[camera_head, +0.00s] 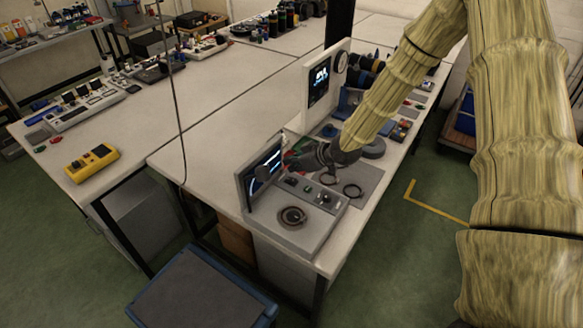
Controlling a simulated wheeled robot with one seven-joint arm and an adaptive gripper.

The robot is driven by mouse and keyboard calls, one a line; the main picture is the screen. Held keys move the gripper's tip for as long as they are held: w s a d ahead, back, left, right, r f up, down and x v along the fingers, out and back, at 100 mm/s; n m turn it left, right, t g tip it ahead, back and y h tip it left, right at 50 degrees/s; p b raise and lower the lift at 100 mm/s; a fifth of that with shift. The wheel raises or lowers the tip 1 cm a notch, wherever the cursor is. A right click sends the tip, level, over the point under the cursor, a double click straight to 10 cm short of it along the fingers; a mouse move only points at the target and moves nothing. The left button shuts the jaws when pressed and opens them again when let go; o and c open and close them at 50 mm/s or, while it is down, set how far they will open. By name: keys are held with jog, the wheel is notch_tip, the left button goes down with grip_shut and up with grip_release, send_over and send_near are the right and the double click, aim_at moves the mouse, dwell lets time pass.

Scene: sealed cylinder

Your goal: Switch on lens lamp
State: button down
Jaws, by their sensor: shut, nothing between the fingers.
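My gripper (292,161) reaches in from the upper right over the near end of the bench, and its fingers look shut and empty. It is beside a small upright screen (264,174) and above a grey console (322,233). The console carries a dark round ring-like part (292,216) at its front and several small knobs or switches behind it. I cannot tell which part is the lens lamp or whether any lamp is lit. My gripper hides part of the console's back, and contact cannot be told.
A taller panel with a screen (320,80) stands behind my gripper. A yellow device (91,162) sits on the left table. A blue-edged stool or cart (203,290) stands in front. The middle tabletop is clear.

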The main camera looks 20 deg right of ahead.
jog(key=w+r+b+v, duration=0.1)
jog(key=b+v, duration=0.1)
jog(key=v, duration=0.6)
jog(key=shift+a+r, duration=0.3)
jog(key=shift+r, duration=0.1)
jog(key=shift+s, duration=0.2)
